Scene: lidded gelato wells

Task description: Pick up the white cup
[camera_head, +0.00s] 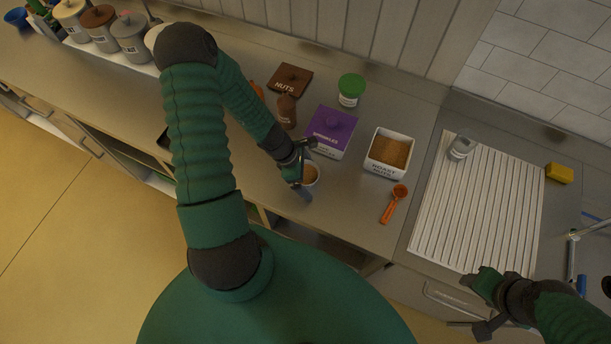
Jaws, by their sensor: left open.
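The white cup (312,173) stands on the steel counter near its front edge, with brown contents showing inside its rim. My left gripper (304,169) is open at the cup, with one finger on the far side and one on the near side. The gripper hides the left part of the cup, and I cannot tell whether the fingers touch it. My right gripper (475,325) is low at the right, in front of the counter and away from the cup. Its jaw opening is not clear.
Right of the cup are a purple-lidded sprinkles well (334,124), an open well of chopped nuts (390,152) and an orange scoop (394,203). A brown bottle (287,111) stands behind. A glass (461,147) sits on the ribbed drainboard (480,205). Lidded pots (101,27) stand far left.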

